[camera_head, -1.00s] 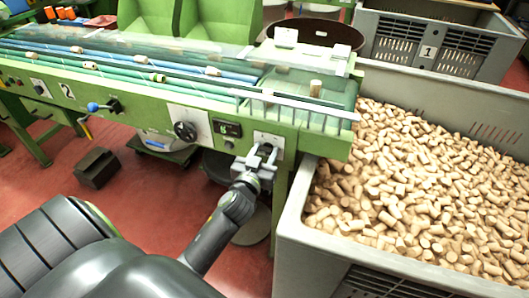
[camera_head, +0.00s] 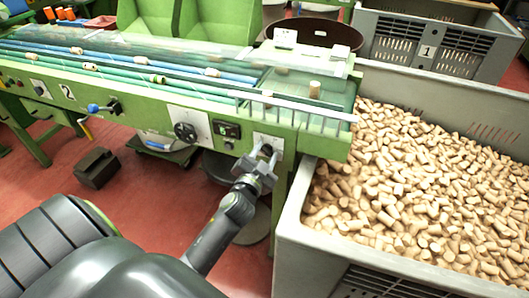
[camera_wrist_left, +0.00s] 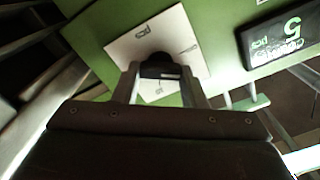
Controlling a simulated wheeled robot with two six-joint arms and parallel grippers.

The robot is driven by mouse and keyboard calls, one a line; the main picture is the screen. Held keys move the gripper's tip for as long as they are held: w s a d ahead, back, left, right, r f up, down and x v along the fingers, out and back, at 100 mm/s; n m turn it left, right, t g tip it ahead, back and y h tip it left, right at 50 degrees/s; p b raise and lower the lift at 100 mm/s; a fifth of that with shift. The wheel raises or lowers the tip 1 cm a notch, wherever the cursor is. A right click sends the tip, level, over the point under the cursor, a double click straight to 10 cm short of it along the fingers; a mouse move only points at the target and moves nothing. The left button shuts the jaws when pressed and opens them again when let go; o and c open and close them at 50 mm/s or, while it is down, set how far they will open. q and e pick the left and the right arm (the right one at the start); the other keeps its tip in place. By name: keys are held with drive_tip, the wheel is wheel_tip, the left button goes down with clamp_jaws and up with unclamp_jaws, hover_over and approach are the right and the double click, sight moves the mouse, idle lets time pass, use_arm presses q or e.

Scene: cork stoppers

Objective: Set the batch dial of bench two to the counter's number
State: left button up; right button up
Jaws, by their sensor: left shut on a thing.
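Bench two (camera_head: 130,112) is a green machine bench marked with a 2. Its batch dial plate (camera_head: 276,141) is white, at the right end of the front. The plate also shows in the left wrist view (camera_wrist_left: 187,37), with tick marks and small print. My left gripper (camera_head: 264,160) is shut on the dark dial knob (camera_wrist_left: 160,58), one finger on each side. The knob's pointer is hard to make out. The black counter (camera_head: 227,130) sits left of the dial. In the left wrist view the counter (camera_wrist_left: 284,37) carries a white figure like a 5. My right gripper is not in view.
A grey crate (camera_head: 289,225) full of corks stands close right of my left arm. A dark box (camera_head: 96,168) lies on the red floor.

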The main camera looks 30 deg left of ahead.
use_arm(q)
drive_tip(key=m, duration=0.3)
drive_tip(key=shift+m+p, duration=0.3)
drive_tip(key=shift+m, duration=0.1)
drive_tip(key=shift+f+m, duration=0.1)
drive_tip(key=shift+m, duration=0.4)
drive_tip(key=shift+d+m, duration=0.1)
drive_tip(key=shift+m, duration=0.2)
drive_tip(key=o, duration=0.9)
drive_tip(key=shift+o, duration=0.5)
